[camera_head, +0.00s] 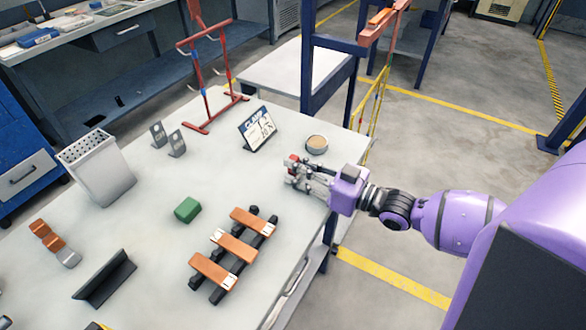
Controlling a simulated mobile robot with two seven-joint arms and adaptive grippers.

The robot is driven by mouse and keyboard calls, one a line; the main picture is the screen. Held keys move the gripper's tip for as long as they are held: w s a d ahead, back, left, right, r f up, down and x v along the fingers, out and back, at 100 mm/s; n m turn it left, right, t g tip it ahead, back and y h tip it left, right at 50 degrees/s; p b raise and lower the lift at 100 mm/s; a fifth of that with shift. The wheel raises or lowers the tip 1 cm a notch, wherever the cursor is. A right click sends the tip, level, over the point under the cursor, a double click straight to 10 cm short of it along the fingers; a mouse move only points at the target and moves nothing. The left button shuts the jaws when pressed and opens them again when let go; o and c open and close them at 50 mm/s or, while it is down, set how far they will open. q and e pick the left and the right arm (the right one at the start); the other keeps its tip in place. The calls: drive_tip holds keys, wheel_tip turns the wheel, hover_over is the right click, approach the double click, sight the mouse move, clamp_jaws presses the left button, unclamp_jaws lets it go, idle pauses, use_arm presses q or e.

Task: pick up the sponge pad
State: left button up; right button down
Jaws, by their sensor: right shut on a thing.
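A small green block (187,209), which looks like the sponge pad, lies on the grey table left of the middle. My right gripper (292,172) reaches in from the right, over the table's right side. It is well to the right of the green block and apart from it. Its fingers are shut on a small reddish thing (291,160), mostly hidden by the fingers, so I cannot tell what it is. My left gripper is not in view.
A rack with orange bars (236,247) stands in front of the green block. A round cup (317,144) and a sign (257,129) are behind my right gripper.

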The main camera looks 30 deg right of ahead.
sight(299, 175)
wheel_tip(299, 175, up, 10)
drive_tip(key=p, duration=0.1)
idle(0.4)
